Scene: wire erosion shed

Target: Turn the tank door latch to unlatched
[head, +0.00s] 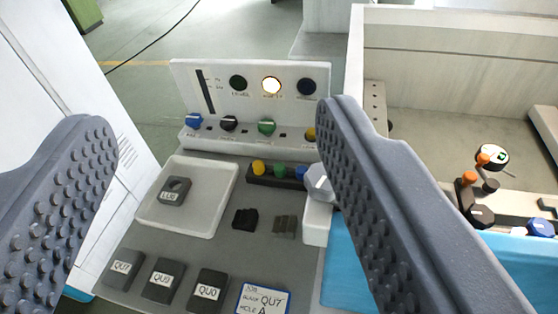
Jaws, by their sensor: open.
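My gripper (210,116) is open and empty. Its two dark grey studded fingers stand wide apart at the left and right of the view, in front of the panel and table. A light grey faceted knob (319,181) sits on a white block just left of the right finger, which hides part of it. It stands by the tank's near left corner and may be the door latch, but I see no label and cannot tell its position. The white-walled tank (450,75) is at the right. A blue panel (342,265) at its front is partly covered by the right finger.
A white control panel (245,95) with lamps and coloured knobs stands behind a grey table. The table holds a white tray (222,205) with a block marked LU8, several labelled dark blocks, a job card (264,299) and small clamps. A white cabinet (60,90) borders the left.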

